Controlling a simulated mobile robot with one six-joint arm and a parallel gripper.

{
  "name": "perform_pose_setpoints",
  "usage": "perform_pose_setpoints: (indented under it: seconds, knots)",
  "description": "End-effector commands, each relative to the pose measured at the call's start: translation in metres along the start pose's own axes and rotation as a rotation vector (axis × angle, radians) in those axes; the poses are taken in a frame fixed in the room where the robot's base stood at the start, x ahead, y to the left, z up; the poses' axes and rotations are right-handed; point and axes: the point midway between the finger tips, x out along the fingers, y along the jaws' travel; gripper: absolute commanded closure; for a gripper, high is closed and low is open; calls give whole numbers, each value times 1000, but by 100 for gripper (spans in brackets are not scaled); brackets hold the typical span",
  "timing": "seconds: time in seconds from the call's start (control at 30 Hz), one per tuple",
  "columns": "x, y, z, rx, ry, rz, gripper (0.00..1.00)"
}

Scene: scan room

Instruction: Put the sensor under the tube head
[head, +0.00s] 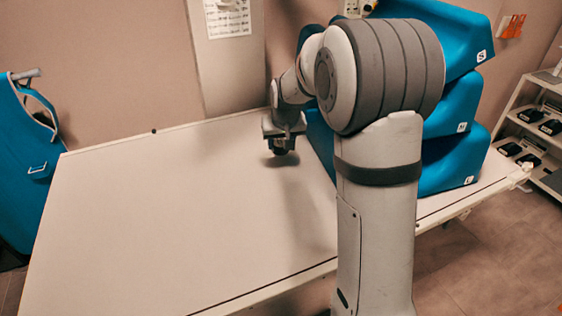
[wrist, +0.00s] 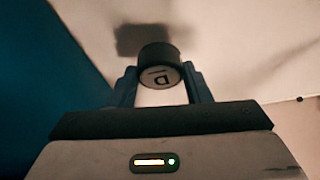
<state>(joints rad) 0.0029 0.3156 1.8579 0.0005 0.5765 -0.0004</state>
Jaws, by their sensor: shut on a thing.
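A short dark round piece with a pale face bearing a letter, seemingly the sensor (wrist: 159,56), is pinched between the two fingers of my gripper (wrist: 161,84) in the wrist view. In the head view my gripper (head: 284,133) points down over the pale table (head: 180,200), near its back edge, with the dark piece (head: 281,150) at its tip. A shadow of it falls on the tabletop, and it appears slightly above the surface. I do not see a tube head in either view.
Blue lettered foam wedges (head: 460,95) are stacked on the table just right of my gripper, partly behind my arm. A shelf (head: 530,150) with several black items stands at far right. A blue apron (head: 28,150) hangs at left. The table's left and middle are clear.

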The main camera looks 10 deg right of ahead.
Motion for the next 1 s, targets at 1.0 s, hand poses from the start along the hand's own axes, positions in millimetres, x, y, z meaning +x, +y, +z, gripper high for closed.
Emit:
perform_pose_setpoints:
  seconds: [1.0]
  knots:
    - [54, -1, 22, -2, 1, -1, 43]
